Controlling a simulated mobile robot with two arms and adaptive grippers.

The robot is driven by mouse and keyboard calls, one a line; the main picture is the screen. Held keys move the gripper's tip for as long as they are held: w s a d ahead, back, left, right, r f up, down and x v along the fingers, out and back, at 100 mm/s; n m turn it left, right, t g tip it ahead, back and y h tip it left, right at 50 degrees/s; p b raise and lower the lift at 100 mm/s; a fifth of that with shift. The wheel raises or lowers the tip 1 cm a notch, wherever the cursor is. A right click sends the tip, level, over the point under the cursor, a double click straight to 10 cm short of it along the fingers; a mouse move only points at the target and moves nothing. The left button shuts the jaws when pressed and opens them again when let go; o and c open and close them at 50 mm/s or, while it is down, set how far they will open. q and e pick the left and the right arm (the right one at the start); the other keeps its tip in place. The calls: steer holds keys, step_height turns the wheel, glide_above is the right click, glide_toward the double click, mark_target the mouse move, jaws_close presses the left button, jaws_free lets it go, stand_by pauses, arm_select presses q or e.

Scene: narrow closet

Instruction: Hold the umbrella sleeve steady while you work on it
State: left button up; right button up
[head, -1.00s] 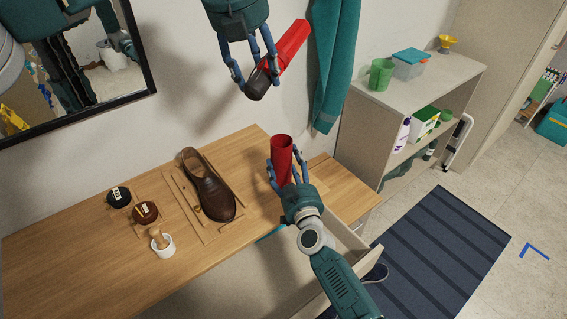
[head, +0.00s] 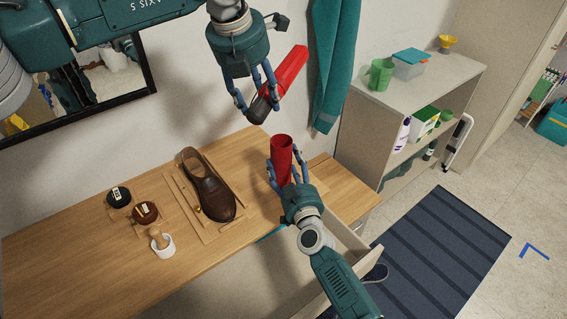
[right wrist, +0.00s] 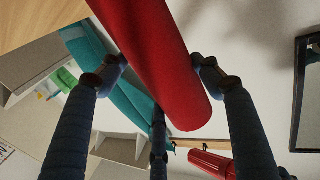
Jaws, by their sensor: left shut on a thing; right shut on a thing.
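The umbrella sleeve (head: 281,150) is a red open-topped tube, upright at the right end of the wooden bench top. My right gripper (head: 286,172) is shut on it from the front. In the right wrist view the sleeve (right wrist: 150,50) fills the upper middle, between my fingers. My left gripper (head: 259,107) is above and left of the sleeve, shut on a folded red umbrella (head: 289,72) by its dark end (head: 260,107). The umbrella is tilted, its red end up and right, apart from the sleeve. A ribbed red piece (right wrist: 210,163), probably the umbrella, shows low in the right wrist view.
A brown shoe (head: 208,187) lies on a wooden board left of the sleeve. Two round tins (head: 145,213) and a white cup with a brush (head: 162,246) stand farther left. A teal towel (head: 335,60) hangs behind. An open drawer (head: 345,255) juts out below right.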

arm_select(q)
steer(key=o, duration=1.2)
steer(key=shift+c, duration=0.2)
steer(key=shift+s, duration=0.1)
steer(key=v, duration=1.2)
steer(key=shift+r, duration=0.1)
arm_select(e)
steer(key=o, duration=1.2)
arm_select(q)
steer(key=shift+s, duration=0.1)
arm_select(e)
steer(key=shift+s, duration=0.1)
